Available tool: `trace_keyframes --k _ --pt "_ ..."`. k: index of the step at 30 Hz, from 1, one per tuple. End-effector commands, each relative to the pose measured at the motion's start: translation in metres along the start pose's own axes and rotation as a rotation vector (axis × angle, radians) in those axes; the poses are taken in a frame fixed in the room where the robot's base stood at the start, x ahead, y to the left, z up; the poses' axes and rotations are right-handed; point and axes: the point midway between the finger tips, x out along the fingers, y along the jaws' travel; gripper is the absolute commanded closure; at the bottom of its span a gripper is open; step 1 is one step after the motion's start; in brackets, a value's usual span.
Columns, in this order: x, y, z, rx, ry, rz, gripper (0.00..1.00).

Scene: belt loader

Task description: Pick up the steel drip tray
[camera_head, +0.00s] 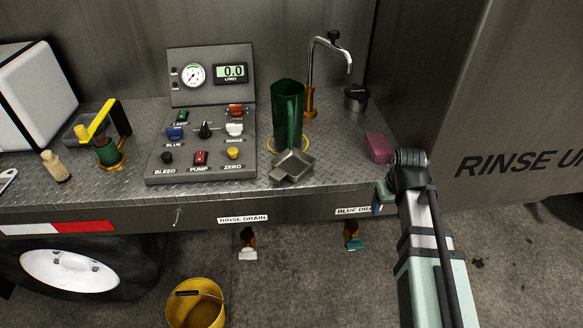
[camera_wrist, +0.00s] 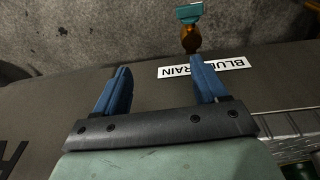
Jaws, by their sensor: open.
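The steel drip tray (camera_head: 292,165) is a small square grey tray on the diamond-plate deck, in front of the tall green cylinder (camera_head: 288,112). It appears slightly tilted, and a short grey spout or handle shows at its front. My gripper shows in the wrist view (camera_wrist: 160,82) with two blue fingers spread apart and nothing between them. In the head view my arm is at the right, and its end is by the deck's front edge, right of the tray and apart from it. The fingers are mostly hidden there. The tray does not clearly show in the wrist view.
A control panel (camera_head: 203,145) stands left of the tray. A faucet (camera_head: 311,70) rises behind the green cylinder. A pink sponge (camera_head: 379,148) lies between tray and arm. The blue drain valve (camera_head: 353,238) hangs below the edge and shows in the wrist view (camera_wrist: 191,38). A yellow bucket (camera_head: 195,291) stands below.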

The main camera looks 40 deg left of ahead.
Motion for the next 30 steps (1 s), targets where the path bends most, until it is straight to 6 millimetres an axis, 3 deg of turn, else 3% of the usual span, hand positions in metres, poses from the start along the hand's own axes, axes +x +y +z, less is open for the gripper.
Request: trace_keyframes --k 8,12,18,24,30 --pt "-0.085 -0.043 -0.045 -0.110 0.102 0.008 0.28" --pt "-0.129 -0.089 -0.076 -0.233 0.107 -0.007 0.28" --pt "-0.165 -0.172 -0.109 -0.458 0.018 -0.052 0.28" --pt "-0.200 -0.247 -0.125 -0.657 -0.066 -0.089 0.28" --pt "-0.222 -0.289 -0.127 -0.770 -0.115 -0.110 0.28"
